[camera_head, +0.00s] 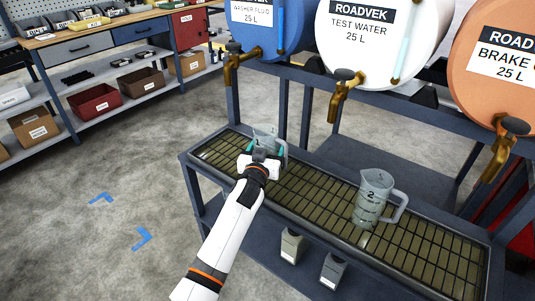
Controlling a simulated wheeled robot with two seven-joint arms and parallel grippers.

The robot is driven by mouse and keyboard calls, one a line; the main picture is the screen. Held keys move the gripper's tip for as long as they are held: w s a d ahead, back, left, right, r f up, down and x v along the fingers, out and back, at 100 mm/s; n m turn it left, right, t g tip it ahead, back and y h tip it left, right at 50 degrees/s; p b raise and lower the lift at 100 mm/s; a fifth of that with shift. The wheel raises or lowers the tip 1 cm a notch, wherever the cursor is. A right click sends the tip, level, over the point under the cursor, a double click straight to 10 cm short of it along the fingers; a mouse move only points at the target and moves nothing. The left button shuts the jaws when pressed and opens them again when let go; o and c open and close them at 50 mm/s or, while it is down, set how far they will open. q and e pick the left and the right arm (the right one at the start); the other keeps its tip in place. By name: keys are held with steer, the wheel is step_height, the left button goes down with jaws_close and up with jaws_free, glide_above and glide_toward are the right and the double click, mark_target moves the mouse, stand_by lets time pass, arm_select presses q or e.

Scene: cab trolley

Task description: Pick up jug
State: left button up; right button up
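Two clear measuring jugs are on the long grated drip tray (207,151). One jug (265,131) is at the tray's left part, directly beyond my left gripper (267,148). The gripper's teal-padded fingers are spread to either side of this jug, and its lower part is hidden behind the gripper. I cannot tell whether the fingers press on it. The other jug (372,198) stands upright on the right part of the grate, marked "2", with its handle to the right. It looks empty, and no gripper is near it. My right gripper is not in view.
A blue drum (265,20), a white drum (372,40) and an orange drum (500,55) lie above the tray, their brass taps overhanging it. Two small containers (292,245) (333,270) sit on the shelf below. A workbench (100,35) stands back left.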

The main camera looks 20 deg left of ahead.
arm_select(q)
steer(key=shift+c, duration=0.2)
steer(key=c, duration=0.8)
